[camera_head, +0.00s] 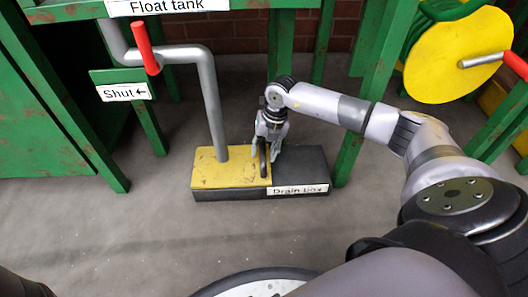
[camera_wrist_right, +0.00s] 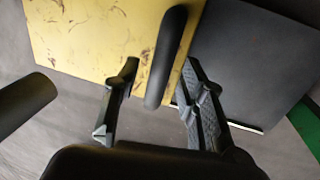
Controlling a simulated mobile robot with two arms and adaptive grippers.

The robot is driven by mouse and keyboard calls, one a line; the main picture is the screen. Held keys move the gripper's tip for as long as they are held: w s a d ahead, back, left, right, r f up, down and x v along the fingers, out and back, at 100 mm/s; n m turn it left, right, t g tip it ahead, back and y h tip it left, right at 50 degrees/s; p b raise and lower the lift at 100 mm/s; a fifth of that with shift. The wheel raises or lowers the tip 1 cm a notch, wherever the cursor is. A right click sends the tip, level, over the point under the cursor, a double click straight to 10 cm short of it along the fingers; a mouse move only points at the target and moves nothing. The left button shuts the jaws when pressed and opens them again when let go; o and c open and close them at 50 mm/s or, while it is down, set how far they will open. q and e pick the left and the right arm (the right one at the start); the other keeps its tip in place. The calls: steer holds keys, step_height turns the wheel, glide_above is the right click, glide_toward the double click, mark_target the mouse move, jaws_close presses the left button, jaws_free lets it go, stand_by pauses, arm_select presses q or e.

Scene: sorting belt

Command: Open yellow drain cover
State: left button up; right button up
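The yellow drain cover (camera_head: 205,175) lies flat on the left part of the low dark drain box (camera_head: 310,165). It also shows in the right wrist view (camera_wrist_right: 80,40). A black bar handle (camera_wrist_right: 168,60) stands along the cover's right edge. My right gripper (camera_head: 268,150) is at this handle, pointing down. In the wrist view its two fingers (camera_wrist_right: 158,108) are apart, with the handle's near end between them. A gap shows on the left side; the right finger is close to the handle, and I cannot tell if it touches. My left gripper is out of view.
A grey pipe (camera_head: 211,100) comes down at the cover's back. A red lever (camera_head: 146,47) and a "Shut" sign (camera_head: 124,92) are at the upper left. A yellow wheel (camera_head: 455,55) is at the upper right. The floor left of the box is clear.

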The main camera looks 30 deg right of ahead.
steer(key=shift+c, duration=0.4)
jaws_close()
stand_by(0.5)
